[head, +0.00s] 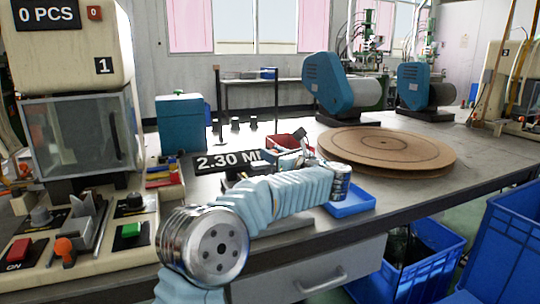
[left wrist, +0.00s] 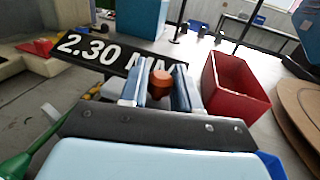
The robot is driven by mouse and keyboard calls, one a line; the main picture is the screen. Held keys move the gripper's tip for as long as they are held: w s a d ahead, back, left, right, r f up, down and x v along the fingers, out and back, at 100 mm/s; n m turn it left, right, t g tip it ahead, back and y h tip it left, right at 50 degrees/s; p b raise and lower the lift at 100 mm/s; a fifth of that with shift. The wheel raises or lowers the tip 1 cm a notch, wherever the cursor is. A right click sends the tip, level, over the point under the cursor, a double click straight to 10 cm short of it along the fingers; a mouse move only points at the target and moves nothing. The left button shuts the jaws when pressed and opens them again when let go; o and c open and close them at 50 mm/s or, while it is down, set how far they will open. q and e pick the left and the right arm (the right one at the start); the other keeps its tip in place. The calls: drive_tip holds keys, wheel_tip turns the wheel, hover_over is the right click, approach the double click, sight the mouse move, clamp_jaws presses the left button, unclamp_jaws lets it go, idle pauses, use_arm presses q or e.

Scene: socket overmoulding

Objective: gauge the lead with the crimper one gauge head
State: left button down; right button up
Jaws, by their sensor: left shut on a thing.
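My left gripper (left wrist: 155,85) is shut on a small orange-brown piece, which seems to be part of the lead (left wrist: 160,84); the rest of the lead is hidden. In the head view the gripper is small, partly behind my arm, over the bench near the red bin. A black readout showing "2.30 MM" (left wrist: 105,55) lies just beyond the fingers; it also shows in the head view (head: 228,161). A teal block (head: 183,122) stands behind the readout, perhaps the gauge head. Crimper one (head: 75,110), marked "1" and "0 PCS", stands at left. My right gripper is out of view.
A red bin (left wrist: 235,88) stands right of the fingers. A blue tray (head: 352,203) lies at the bench's front edge. A round brown board (head: 388,148) lies at right. Several dark pegs stand behind the readout. Blue crates (head: 425,255) stand below the bench.

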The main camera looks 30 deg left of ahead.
use_arm(q)
drive_tip(key=c, duration=0.9)
unclamp_jaws()
drive_tip(key=shift+w+d, duration=0.15)
drive_tip(key=shift+d, duration=0.05)
drive_tip(key=b+v, duration=0.2)
drive_tip(key=v, duration=1.2)
drive_tip(key=shift+a, duration=0.1)
